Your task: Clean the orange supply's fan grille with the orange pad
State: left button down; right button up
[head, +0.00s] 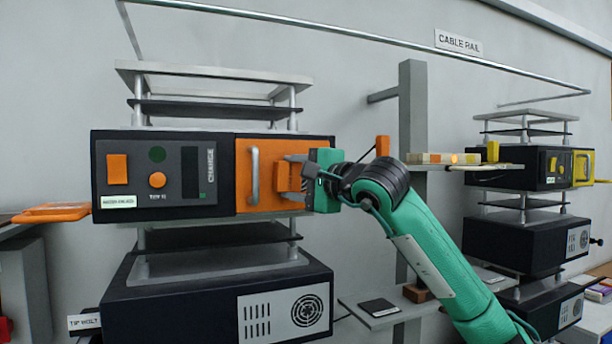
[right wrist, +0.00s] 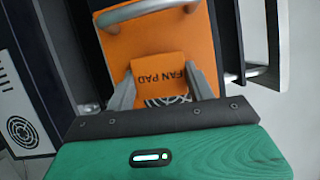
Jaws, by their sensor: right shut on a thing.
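The orange supply (head: 222,182) is a dark box with an orange panel (head: 244,206) at its right front and a metal handle (head: 253,175). My right gripper (head: 292,178) is in front of this panel, shut on the orange pad (head: 285,177). In the right wrist view, the pad (right wrist: 160,72) reads "FAN PAD" and sits between the fingers, against or just in front of the panel; contact is unclear. Dark arcs of the fan grille (right wrist: 166,102) show beside the pad; the rest is hidden. My left gripper is out of view.
A lower dark unit (head: 180,305) has its own round grille (head: 310,312). A grey post (head: 412,120) and small shelves stand right of the supply. More stacked units (head: 522,170) are at the far right. An orange object (head: 52,212) lies on a ledge at left.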

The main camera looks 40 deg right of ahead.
jog(key=shift+w+a, duration=0.15)
jog(key=shift+a, duration=0.35)
jog(key=shift+d+r+p, duration=0.1)
jog(key=shift+r+p, duration=0.2)
jog(key=shift+r, duration=0.15)
jog(key=shift+s+d+f+b, duration=0.1)
jog(key=shift+d+b, duration=0.1)
jog(key=shift+d, duration=0.2)
jog(key=shift+s+d+f+b, duration=0.1)
jog(key=shift+d+b, duration=0.05)
jog(key=shift+d, duration=0.25)
jog(key=shift+s+d+r, duration=0.1)
jog(key=shift+s+d, duration=0.05)
jog(key=shift+d, duration=0.45)
jog(key=shift+s+d, duration=0.15)
jog(key=shift+d, duration=0.4)
jog(key=shift+d, duration=0.1)
jog(key=shift+w+a+p, duration=0.2)
jog(key=shift+w+a, duration=0.05)
jog(key=shift+a, duration=0.85)
jog(key=shift+w+a+p, duration=0.2)
jog(key=shift+w+a, duration=0.05)
jog(key=shift+a, duration=0.8)
